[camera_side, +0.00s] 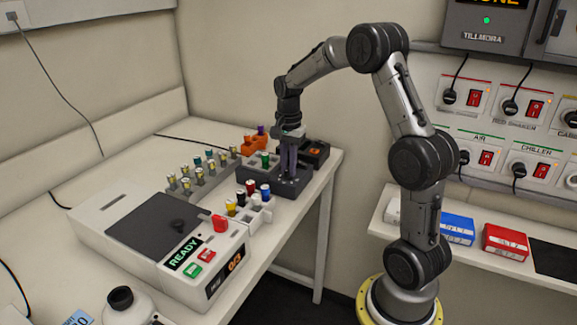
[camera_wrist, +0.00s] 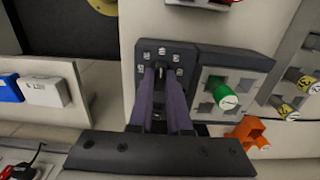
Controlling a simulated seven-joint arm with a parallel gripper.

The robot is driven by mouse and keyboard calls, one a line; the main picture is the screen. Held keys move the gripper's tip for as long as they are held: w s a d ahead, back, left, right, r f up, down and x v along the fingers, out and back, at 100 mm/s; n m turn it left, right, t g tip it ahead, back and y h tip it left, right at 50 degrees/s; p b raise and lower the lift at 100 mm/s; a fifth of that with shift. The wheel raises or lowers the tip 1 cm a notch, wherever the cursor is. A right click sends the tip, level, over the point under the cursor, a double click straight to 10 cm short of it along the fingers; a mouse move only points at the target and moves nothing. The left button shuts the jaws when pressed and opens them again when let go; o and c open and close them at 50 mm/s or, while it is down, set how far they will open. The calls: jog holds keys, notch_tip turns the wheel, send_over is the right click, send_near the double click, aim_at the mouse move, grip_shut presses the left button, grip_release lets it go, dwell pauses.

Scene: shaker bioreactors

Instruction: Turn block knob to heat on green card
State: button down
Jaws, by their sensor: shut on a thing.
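The dark block (camera_wrist: 183,52) has a face with several small pale marks set around its knob. My gripper (camera_wrist: 160,70) points down at this face, its two purple-grey fingers shut on the knob, which they mostly hide. In the side view my gripper (camera_side: 289,176) stands upright over the same dark block (camera_side: 292,187), near the table's right edge. The marks are too small to read, so I cannot tell the knob's setting. I cannot make out a green card. A green-capped tube (camera_wrist: 226,98) stands in the grey holder beside the block; its cap also shows in the side view (camera_side: 265,158).
Orange racks (camera_side: 254,145) and a dark box with an orange centre (camera_side: 315,150) stand behind my gripper. A white rack with coloured caps (camera_side: 258,217), a row of vials (camera_side: 203,172) and the READY machine (camera_side: 165,240) lie to the left.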

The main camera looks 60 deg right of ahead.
jog(key=shift+r, duration=0.1)
jog(key=c, duration=0.9)
grip_release()
jog(key=shift+o, duration=0.2)
notch_tip(320, 180, up, 14)
